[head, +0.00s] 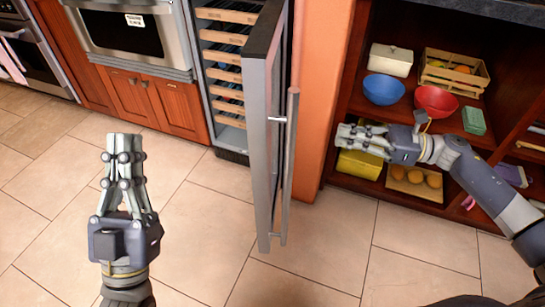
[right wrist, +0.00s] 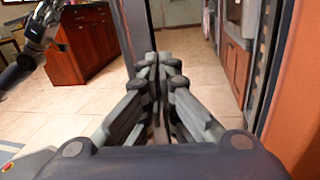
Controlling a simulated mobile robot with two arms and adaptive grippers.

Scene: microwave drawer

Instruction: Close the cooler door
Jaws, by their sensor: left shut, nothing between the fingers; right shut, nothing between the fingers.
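The cooler (head: 225,75) stands at the back with its wooden racks showing. Its door (head: 262,150) stands wide open, jutting toward me and seen nearly edge-on. A long vertical handle (head: 288,160) runs along the door's right side. My left gripper (head: 124,145) is shut and empty, left of the door and apart from it, pointing up in the picture. My right gripper (head: 347,140) is shut and empty, right of the door and handle, pointing left, with a gap in between. In the right wrist view, its fingers (right wrist: 163,65) point between dark upright posts.
An orange wall (head: 322,90) stands beside the cooler. Right of it, open shelves hold a blue bowl (head: 383,90), a red bowl (head: 436,101) and a crate (head: 453,72). An oven (head: 130,35) is at the back left. The tiled floor around the door is clear.

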